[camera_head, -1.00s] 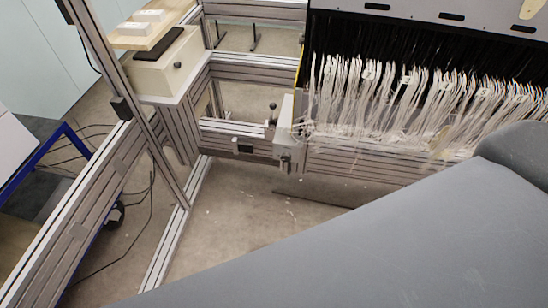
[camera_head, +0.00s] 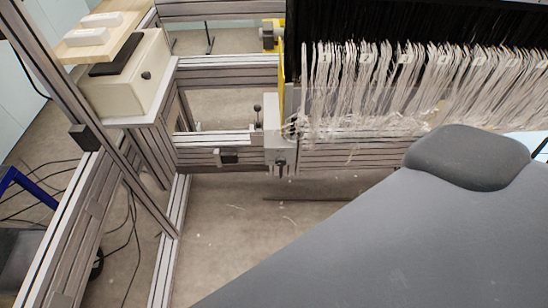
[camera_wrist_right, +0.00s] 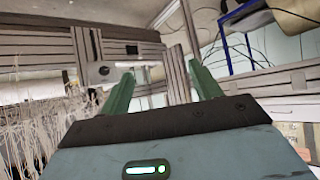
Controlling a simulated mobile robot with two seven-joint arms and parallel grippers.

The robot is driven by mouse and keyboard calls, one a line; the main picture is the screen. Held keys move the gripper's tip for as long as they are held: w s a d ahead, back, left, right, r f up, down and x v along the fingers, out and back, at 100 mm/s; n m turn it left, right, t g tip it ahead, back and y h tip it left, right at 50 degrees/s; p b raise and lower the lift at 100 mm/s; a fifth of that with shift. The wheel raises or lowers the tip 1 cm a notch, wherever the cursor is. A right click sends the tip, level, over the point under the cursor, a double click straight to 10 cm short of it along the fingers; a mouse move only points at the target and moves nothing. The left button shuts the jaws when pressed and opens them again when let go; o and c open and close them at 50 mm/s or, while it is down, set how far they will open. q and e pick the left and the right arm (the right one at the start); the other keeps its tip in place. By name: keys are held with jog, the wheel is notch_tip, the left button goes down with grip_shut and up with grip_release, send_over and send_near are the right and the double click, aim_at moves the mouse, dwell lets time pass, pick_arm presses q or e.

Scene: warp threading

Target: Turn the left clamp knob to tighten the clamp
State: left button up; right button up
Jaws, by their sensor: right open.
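The left clamp (camera_head: 276,130) is a pale grey block on the metal rail, at the left end of the white thread bundles. A small black ball knob (camera_head: 257,109) stands up on a stem at its left side, and a dark round part (camera_head: 280,162) shows low on its front. In the right wrist view the clamp (camera_wrist_right: 88,48) is beyond the fingers, left of centre, with a dark round knob (camera_wrist_right: 103,71) on its face. My right gripper (camera_wrist_right: 161,80) is open, its two green fingers wide apart with nothing between them. The knob appears apart from the fingers. My left gripper is not seen.
White threads (camera_head: 350,95) hang close to the right of the clamp. A metal profile frame (camera_head: 165,130) and a cream box (camera_head: 125,80) stand at the left. The floor (camera_head: 230,230) in front of the clamp is clear.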

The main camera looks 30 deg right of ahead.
jog(key=w+d+f+t+b, duration=0.1)
jog(key=w+f+t+b, duration=0.1)
jog(key=w+f+b, duration=0.3)
jog(key=m+t+h+b, duration=0.3)
jog(key=m+h+b, duration=0.65)
jog(key=b, duration=1.35)
send_near(281, 163)
jog(key=w+f+n+h, duration=0.1)
jog(key=f+n+h, duration=0.1)
jog(key=n, duration=0.1)
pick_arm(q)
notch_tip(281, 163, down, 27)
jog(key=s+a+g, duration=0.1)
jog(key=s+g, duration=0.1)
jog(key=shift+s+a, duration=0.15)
pick_arm(e)
jog(key=shift+w+a+r+h, duration=0.2)
jog(key=shift+a+r+h, duration=0.05)
jog(key=shift+a, duration=0.05)
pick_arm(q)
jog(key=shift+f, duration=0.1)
